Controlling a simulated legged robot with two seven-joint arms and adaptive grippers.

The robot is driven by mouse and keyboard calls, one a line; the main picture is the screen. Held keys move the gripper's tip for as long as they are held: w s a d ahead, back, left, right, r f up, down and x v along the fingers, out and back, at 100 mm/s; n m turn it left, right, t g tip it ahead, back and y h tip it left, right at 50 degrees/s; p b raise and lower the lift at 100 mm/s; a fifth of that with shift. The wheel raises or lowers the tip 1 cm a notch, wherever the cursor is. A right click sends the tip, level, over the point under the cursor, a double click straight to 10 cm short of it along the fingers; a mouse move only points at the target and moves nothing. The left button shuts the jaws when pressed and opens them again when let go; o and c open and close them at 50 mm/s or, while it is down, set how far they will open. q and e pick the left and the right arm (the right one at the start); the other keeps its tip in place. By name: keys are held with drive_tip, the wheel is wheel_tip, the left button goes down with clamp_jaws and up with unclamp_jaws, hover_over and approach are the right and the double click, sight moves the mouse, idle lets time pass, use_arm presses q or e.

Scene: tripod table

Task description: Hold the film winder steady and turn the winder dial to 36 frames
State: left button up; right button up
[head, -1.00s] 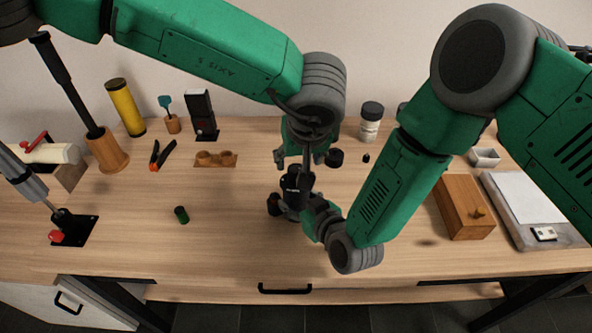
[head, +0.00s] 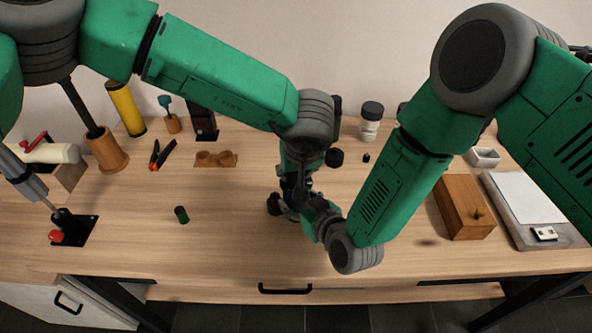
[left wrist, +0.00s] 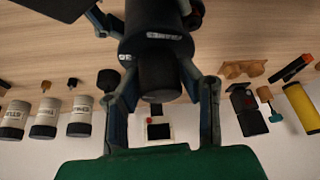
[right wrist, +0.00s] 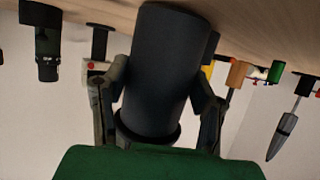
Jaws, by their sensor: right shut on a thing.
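The black film winder (head: 275,204) stands upright at the middle of the table, mostly hidden behind my arms in the head view. My left gripper (head: 301,172) has its fingers pointing down over its top. My right gripper (head: 312,212) is at the winder's right side. In the right wrist view its fingers are shut on the wide dark cylinder of the winder (right wrist: 160,65). The dial's frame number cannot be read.
A wooden box (head: 463,207) and a grey board (head: 535,225) are at the right. Pliers (head: 160,155), a wooden holder (head: 214,159) and a labelled jar (head: 370,120) stand farther back. The table's front is clear.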

use_arm(q)
drive_tip(key=shift+n+y, duration=0.4)
drive_tip(key=shift+n, duration=0.6)
drive_tip(key=o, duration=1.2)
drive_tip(key=shift+c, duration=0.2)
drive_tip(key=v, duration=1.2)
drive_tip(key=shift+w, duration=0.2)
drive_tip(key=shift+d, duration=0.1)
use_arm(e)
drive_tip(key=o, duration=1.5)
drive_tip(key=shift+c, duration=0.2)
